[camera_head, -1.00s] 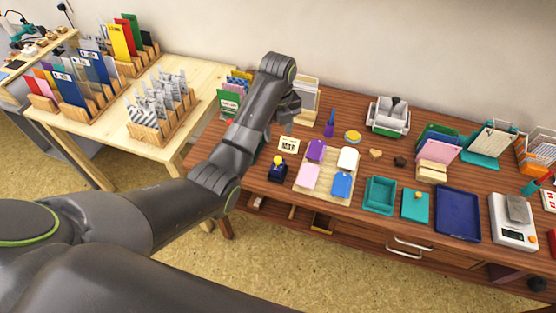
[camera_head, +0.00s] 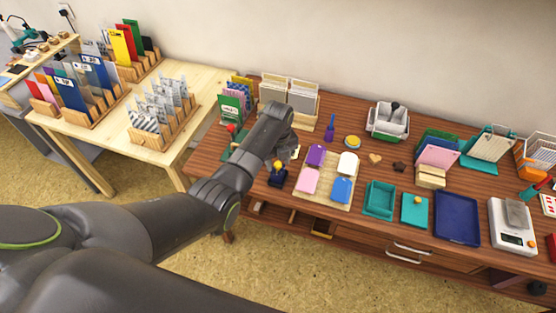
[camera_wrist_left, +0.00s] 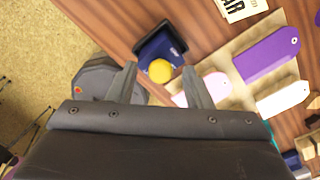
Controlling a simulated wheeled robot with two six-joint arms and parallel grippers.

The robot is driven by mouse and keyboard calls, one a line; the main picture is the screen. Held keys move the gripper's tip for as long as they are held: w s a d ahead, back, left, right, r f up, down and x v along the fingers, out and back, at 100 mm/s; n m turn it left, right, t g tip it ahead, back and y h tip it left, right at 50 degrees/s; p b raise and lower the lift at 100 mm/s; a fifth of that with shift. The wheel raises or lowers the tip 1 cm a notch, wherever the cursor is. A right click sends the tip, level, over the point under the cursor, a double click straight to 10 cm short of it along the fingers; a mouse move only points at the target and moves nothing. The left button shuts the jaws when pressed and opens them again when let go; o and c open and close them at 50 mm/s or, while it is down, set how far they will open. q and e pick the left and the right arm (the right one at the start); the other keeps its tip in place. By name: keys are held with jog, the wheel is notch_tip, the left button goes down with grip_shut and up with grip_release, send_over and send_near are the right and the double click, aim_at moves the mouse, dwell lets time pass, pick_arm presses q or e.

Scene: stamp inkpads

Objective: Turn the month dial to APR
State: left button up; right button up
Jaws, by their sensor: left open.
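A small dark blue block with a yellow knob (camera_head: 277,173), which I take for the month dial, stands at the table's front left. In the left wrist view the block's yellow knob (camera_wrist_left: 160,70) shows between my fingertips, on top of a blue body with a dark rim. My left gripper (camera_head: 286,153) is just above and beside the block, open, with its fingers (camera_wrist_left: 159,80) spread either side of the knob in the picture. I cannot tell whether they touch it. No month lettering is readable on the block. My right gripper is not in view.
A lettered card (camera_wrist_left: 240,8) lies behind the block. A wooden board (camera_head: 325,199) with purple, white, pink and blue tags is to the right. A teal tray (camera_head: 380,200) stands further right. Card racks (camera_head: 289,97) stand at the back.

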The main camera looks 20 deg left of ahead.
pick_arm(q)
jog(key=c, duration=1)
jog(key=shift+r+n+p, duration=0.1)
jog(key=shift+n+p, duration=1.05)
jog(key=shift+n, duration=0.25)
jog(key=n+p, duration=0.2)
jog(key=n, duration=0.2)
jog(key=shift+n, duration=0.3)
jog(key=n+p, duration=0.1)
jog(key=n, duration=0.3)
jog(key=shift+n, duration=0.3)
jog(key=n+p, duration=0.1)
jog(key=n, duration=0.3)
jog(key=shift+w, duration=0.1)
